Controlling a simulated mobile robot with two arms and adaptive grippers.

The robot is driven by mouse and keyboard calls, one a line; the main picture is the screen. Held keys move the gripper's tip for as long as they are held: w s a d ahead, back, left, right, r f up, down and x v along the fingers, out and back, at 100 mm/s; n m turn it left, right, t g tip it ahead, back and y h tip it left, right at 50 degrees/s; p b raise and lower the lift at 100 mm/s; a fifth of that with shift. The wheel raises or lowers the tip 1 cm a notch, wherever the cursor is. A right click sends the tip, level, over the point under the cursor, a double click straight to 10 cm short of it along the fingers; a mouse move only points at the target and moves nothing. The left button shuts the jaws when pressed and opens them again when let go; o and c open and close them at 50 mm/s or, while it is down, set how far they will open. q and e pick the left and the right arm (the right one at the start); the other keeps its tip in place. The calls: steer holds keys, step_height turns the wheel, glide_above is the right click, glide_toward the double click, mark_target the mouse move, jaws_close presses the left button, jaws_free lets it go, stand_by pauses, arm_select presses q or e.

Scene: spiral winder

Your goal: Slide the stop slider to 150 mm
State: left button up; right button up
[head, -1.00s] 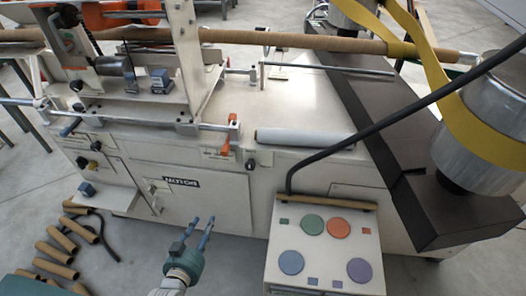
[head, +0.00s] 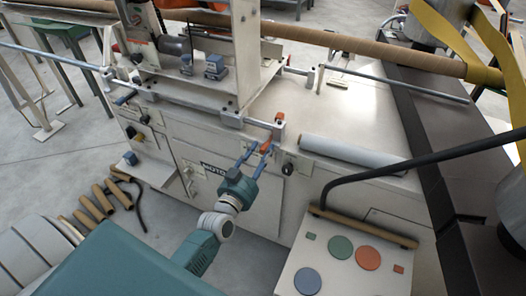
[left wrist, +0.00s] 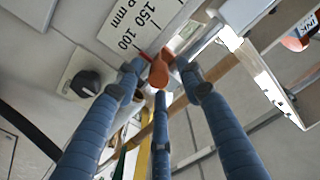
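The stop slider's orange knob (left wrist: 158,73) is in the middle of the left wrist view, and its orange end (head: 267,146) shows on the machine's front in the head view. A white scale label (left wrist: 133,27) reads 100 and 150 mm. A red pointer is beside the knob, close to the 100 end. My left gripper (head: 255,154) is at the slider. Its blue fingers (left wrist: 160,68) are spread around the knob, with tips very close to it. I cannot tell whether they touch it. My right gripper is not in view.
A dark rotary knob (left wrist: 85,83) is beside the scale. A second orange-tipped part (head: 279,117) is just above the slider. A grey roll (head: 352,153) lies on the machine top. A panel with coloured discs (head: 340,247) stands at the lower right. Cardboard tubes (head: 95,207) lie on the floor.

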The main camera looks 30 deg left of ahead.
arm_select(q)
steer(key=shift+w, duration=0.45)
steer(key=shift+c, duration=0.5)
jaws_close()
steer(key=shift+a, duration=0.1)
steer(key=shift+s+a+r, duration=0.1)
steer(key=shift+a, duration=1.9)
steer(key=shift+o, duration=0.5)
jaws_free()
steer(key=shift+d, duration=0.1)
steer(key=s, duration=1.2)
steer(key=shift+d, duration=0.35)
